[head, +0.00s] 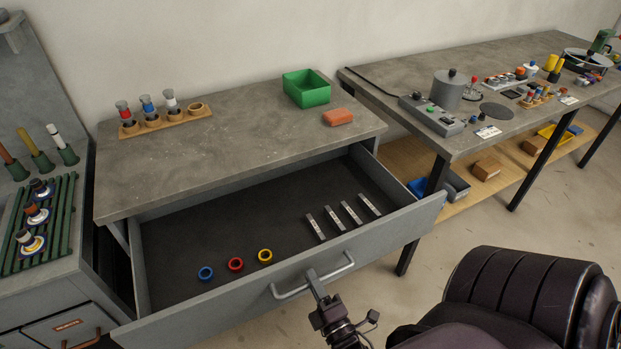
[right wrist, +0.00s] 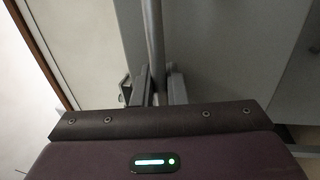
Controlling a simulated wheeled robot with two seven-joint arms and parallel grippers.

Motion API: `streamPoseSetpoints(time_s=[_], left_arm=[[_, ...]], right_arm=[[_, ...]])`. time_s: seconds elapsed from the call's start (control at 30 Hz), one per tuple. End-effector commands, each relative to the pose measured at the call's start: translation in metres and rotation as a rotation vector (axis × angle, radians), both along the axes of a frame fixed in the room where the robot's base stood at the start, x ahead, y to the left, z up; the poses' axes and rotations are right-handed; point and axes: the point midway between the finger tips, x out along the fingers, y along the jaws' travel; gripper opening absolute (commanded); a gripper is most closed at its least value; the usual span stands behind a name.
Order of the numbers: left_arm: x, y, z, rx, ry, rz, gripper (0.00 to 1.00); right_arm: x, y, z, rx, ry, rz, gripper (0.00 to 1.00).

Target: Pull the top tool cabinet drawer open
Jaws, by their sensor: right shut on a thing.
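The tool cabinet (head: 160,190) stands in the middle left of the head view with a grey top. Its top drawer (head: 190,315) is pulled well out, and its inside is visible. A grey bar handle (head: 295,291) runs along the drawer front; it also shows in the right wrist view (right wrist: 154,40). My right gripper (head: 315,280) is at the middle of the handle, shut on it. In the right wrist view its fingers (right wrist: 157,88) sit on both sides of the bar. My left gripper is not in view.
In the drawer lie blue (head: 205,273), red (head: 236,265) and yellow (head: 265,255) rings and several metal bars (head: 351,212). A long workbench (head: 480,60) stands at right. Floor shows at the drawer's right.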

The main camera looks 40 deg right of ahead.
Motion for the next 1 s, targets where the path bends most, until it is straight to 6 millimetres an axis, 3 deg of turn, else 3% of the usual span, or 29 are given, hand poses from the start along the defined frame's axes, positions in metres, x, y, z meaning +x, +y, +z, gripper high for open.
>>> streamPoseSetpoints(time_s=[0.27, 0.3, 0.43, 0.77, 1.0], left_arm=[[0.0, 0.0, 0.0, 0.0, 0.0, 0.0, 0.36], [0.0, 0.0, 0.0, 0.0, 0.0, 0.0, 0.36], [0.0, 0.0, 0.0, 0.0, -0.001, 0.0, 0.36], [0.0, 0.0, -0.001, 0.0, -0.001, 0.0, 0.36], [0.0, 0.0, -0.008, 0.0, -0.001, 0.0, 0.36]], right_arm=[[-0.001, 0.0, -0.001, 0.0, 0.002, 0.0, 0.0], [-0.001, 0.0, -0.001, 0.0, 0.002, 0.0, 0.14], [0.0, 0.0, -0.001, 0.0, 0.002, 0.0, 0.3], [-0.005, 0.001, -0.002, 0.0, 0.002, 0.0, 0.3], [-0.041, 0.01, -0.011, 0.001, 0.006, 0.0, 0.3]])
